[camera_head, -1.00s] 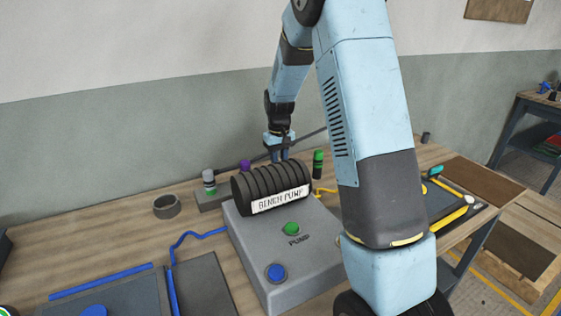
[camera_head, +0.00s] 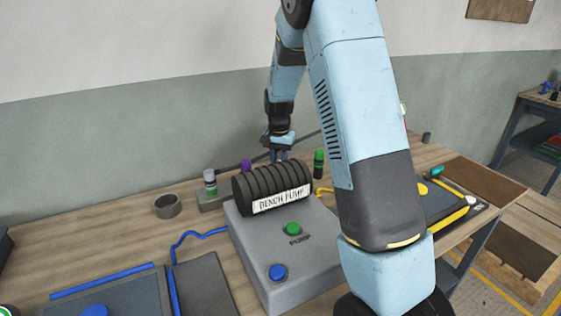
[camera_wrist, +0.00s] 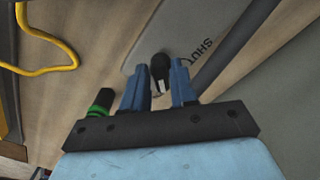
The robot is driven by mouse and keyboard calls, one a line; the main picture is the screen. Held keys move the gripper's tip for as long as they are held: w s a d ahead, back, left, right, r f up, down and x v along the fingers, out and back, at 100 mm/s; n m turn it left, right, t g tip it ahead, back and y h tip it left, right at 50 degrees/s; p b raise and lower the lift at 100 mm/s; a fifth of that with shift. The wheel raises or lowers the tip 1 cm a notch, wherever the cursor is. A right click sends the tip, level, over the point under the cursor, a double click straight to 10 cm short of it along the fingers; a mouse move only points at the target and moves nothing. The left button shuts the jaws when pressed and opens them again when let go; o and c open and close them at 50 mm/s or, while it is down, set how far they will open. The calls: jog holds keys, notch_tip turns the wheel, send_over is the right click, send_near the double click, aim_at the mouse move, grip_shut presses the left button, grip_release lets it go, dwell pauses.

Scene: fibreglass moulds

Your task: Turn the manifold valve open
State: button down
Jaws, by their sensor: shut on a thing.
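In the wrist view the valve's black handle (camera_wrist: 160,68) stands between the two blue fingers of my gripper (camera_wrist: 158,78), which is shut on it. Behind it is a grey plate (camera_wrist: 150,38) with dark lettering, partly cut off, that seems to read "SHUT". In the head view my gripper (camera_head: 279,155) points down behind the black ribbed bench pump (camera_head: 270,184), which hides the valve and the fingertips. A grey block (camera_head: 212,200) sticks out to the left of the pump.
A green-banded black part (camera_wrist: 100,103) is close beside my gripper, left in the wrist view. A yellow hose (camera_wrist: 45,70) loops farther left. In the head view a purple cap (camera_head: 246,165) and a dark ring (camera_head: 168,206) stand left of my gripper; bare bench lies around the ring.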

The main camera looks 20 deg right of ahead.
jog(key=shift+w+r, duration=0.1)
jog(key=shift+w, duration=0.05)
dwell(0.4)
jog(key=c, duration=1.1)
grip_release()
notch_tip(320, 180, up, 14)
jog(key=shift+f, duration=0.2)
jog(key=shift+r, duration=0.1)
jog(key=s+d+r+n+t, duration=0.1)
jog(key=s+r, duration=0.3)
jog(key=s, duration=0.5)
jog(key=s+r+n+t, duration=0.2)
jog(key=s+r, duration=0.1)
jog(key=s, duration=0.5)
jog(key=s+d+r+n+t, duration=0.1)
jog(key=s+r, duration=0.3)
jog(key=s, duration=0.5)
jog(key=s+n, duration=0.1)
jog(key=s, duration=0.2)
jog(key=s+f+t, duration=0.1)
jog(key=s, duration=0.2)
jog(key=s+f+n, duration=0.1)
jog(key=s, duration=0.3)
jog(key=shift+s+a+n+t, duration=0.1)
jog(key=shift+a+n+t, duration=0.2)
jog(key=shift+a, duration=0.05)
